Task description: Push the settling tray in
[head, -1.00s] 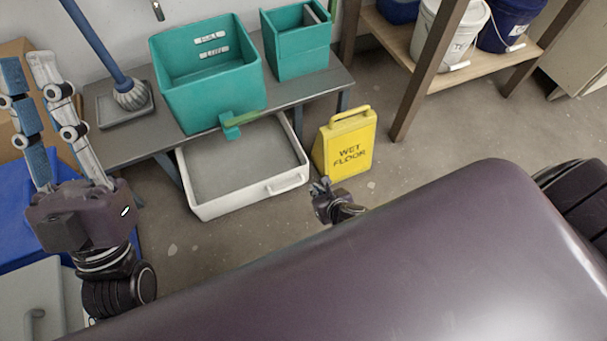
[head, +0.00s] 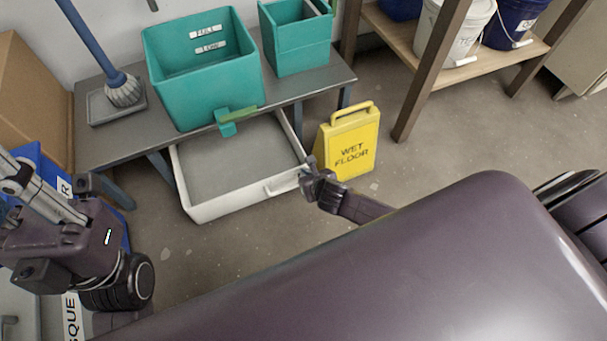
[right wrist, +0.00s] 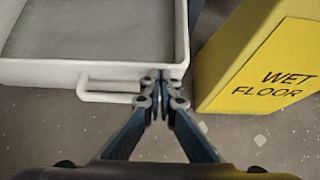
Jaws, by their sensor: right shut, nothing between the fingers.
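The settling tray (head: 207,208) is a shallow white tray with a grey inside, standing out from under the grey bench. Its front wall and bar handle (head: 281,186) face me. In the right wrist view, the tray (right wrist: 45,72) fills the upper left, with the handle (right wrist: 84,91) left of the fingertips. My right gripper (head: 307,172) is shut and empty at the tray's front right corner. Its closed tips (right wrist: 161,82) overlap the front wall in the wrist view; I cannot tell whether they touch. My left gripper (head: 40,195) is at the left edge, partly cut off.
A yellow wet floor sign (head: 347,145) stands close to the right of the tray and my right gripper. Teal buckets (head: 205,85) and a mop (head: 122,90) stand on the bench (head: 130,142). A shelf with pails (head: 455,30) is at the back right.

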